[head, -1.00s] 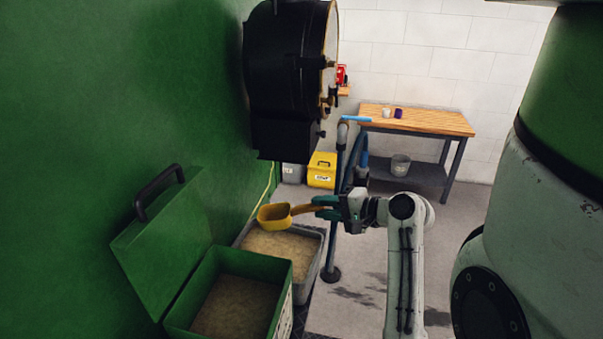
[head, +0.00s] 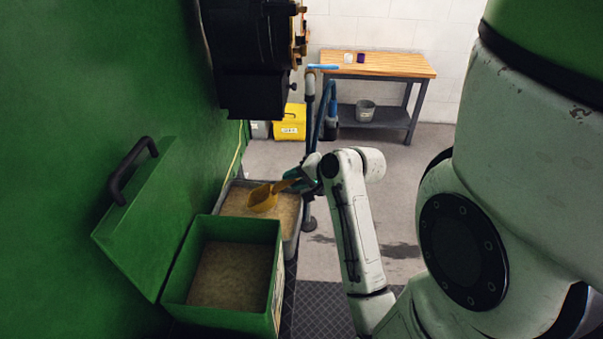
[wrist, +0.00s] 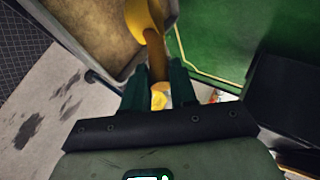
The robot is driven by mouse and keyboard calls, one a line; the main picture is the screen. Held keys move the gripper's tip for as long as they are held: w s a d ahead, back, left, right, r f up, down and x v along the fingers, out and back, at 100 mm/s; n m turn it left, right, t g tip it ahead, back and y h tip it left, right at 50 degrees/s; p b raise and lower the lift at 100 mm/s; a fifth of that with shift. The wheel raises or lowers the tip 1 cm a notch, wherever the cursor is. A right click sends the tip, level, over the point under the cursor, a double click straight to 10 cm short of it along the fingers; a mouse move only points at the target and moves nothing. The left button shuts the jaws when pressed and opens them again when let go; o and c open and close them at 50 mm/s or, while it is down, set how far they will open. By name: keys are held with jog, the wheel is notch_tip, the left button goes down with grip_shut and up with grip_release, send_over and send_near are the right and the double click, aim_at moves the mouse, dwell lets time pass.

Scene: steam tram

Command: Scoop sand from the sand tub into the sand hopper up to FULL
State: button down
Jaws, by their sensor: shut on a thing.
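My gripper (head: 299,180) is shut on the brown handle of a yellow scoop (head: 262,198). The scoop's bowl is low over the sand in the grey sand tub (head: 292,243); I cannot tell whether it touches the sand. In the wrist view, the handle (wrist: 154,50) runs up between my fingers (wrist: 163,78) to the yellow bowl, cut off at the top edge. The green sand hopper (head: 222,314) stands open in front of the tub, its hinged lid (head: 135,222) tipped left. Sand lies inside, below its rim. I cannot read a FULL mark.
A green wall (head: 70,90) closes off the left. A blue-grey pipe stand (head: 309,130) rises just behind my gripper. A yellow box (head: 290,123) and a wooden bench (head: 380,66) stand farther back.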

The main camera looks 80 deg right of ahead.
notch_tip(320, 180, down, 7)
jog(key=w+t+b, duration=0.1)
jog(key=t+b, duration=0.1)
jog(key=b, duration=0.6)
jog(key=s+r+m+t+p, duration=0.1)
jog(key=s+r+m+t, duration=0.1)
jog(key=r, duration=0.4)
jog(key=shift+s+d+t+h+p, duration=0.15)
jog(key=shift+s+t+h+p, duration=0.35)
jog(key=shift+t, duration=0.6)
jog(key=shift+s, duration=0.2)
